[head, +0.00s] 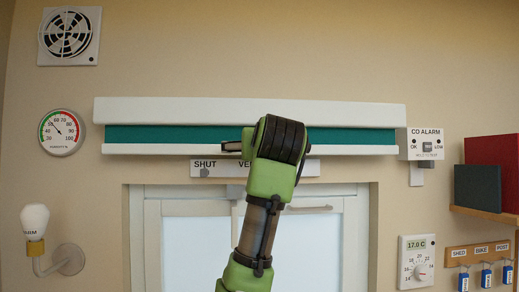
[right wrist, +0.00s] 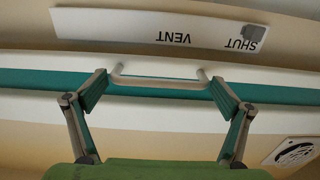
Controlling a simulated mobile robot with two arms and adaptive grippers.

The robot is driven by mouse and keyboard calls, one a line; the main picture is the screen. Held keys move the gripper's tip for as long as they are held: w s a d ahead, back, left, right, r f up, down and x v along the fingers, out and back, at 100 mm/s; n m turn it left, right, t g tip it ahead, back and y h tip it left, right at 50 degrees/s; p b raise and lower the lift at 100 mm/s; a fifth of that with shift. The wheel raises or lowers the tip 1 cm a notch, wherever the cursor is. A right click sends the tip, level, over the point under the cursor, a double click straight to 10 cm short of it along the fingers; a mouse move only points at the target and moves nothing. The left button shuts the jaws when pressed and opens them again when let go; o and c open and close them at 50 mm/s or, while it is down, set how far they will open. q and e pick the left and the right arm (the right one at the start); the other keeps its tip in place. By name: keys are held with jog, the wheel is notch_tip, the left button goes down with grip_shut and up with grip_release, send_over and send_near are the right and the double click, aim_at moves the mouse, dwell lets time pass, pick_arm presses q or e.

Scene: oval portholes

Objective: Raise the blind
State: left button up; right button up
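The blind (head: 165,134) shows as a short teal strip under a white head box (head: 250,111), above the window. Its white bottom rail (head: 135,149) runs just above the vent slider plate. In the right wrist view, which is upside down, a pale handle (right wrist: 160,82) stands out from the rail. My right gripper (right wrist: 160,90) is open, its two fingers spread wide near either end of the handle; contact cannot be told. In the head view my right arm hides the handle and most of the gripper (head: 232,146). My left gripper is not in view.
A SHUT/VENT plate (head: 222,171) sits between rail and window (head: 190,235). A CO alarm (head: 426,144) is close by the rail's right end. A humidity dial (head: 61,132), fan grille (head: 69,36) and lamp (head: 36,221) are left. A shelf (head: 490,213) is right.

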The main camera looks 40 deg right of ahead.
jog(key=shift+d, duration=0.15)
jog(key=v, duration=1.2)
jog(key=shift+w+f, duration=0.15)
